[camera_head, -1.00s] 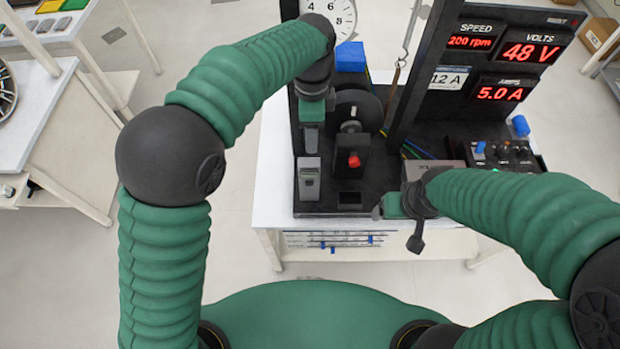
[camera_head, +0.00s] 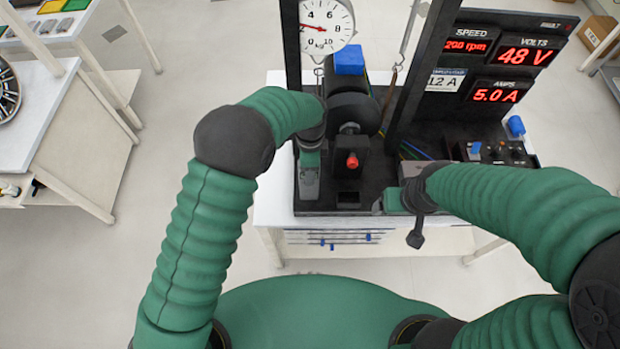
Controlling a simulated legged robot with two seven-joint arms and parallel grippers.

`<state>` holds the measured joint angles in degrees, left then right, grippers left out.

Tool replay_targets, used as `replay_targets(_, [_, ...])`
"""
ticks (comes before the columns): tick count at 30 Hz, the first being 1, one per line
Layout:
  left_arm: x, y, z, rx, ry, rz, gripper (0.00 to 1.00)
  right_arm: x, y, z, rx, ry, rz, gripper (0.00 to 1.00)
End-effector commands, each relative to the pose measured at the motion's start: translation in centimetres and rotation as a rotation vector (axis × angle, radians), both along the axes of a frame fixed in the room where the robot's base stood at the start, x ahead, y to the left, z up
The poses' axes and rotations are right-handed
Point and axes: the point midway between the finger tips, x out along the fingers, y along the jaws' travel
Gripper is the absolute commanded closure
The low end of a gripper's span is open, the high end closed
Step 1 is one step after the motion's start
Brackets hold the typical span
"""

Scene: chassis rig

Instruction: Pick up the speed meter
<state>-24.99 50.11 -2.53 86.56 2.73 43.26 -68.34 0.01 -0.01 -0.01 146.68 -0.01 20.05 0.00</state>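The speed meter appears to be the small grey handheld device (camera_head: 309,188) standing at the front left of the black rig base. My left gripper (camera_head: 309,168) is right above it and covers its upper part. I cannot tell whether the fingers are around it or only in front of it. My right gripper (camera_head: 392,201) is at the front edge of the rig, beside a grey box (camera_head: 412,170). Its fingers are seen from behind, and whether they are open is unclear.
A round dial (camera_head: 326,25) hangs behind. A display panel (camera_head: 500,70) reads 200 rpm, 48 V and 5.0 A. The white table's left strip (camera_head: 272,190) is clear.

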Motion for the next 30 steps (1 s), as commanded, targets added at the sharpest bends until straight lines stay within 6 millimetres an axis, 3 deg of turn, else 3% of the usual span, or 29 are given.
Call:
replay_targets(3, [-0.01,0.03,0.02,0.0,0.0,0.0,0.48,-0.01,0.0,-0.06,0.0,0.0,0.0,0.24])
replay_targets(15, [-0.02,0.0,0.05,0.0,0.0,0.0,1.0,-0.01,0.01,-0.06,0.0,0.0,0.0,0.24])
replay_targets(30, [-0.02,-0.02,0.05,0.0,0.0,0.0,1.0,-0.01,0.01,-0.06,0.0,0.0,0.0,0.24])
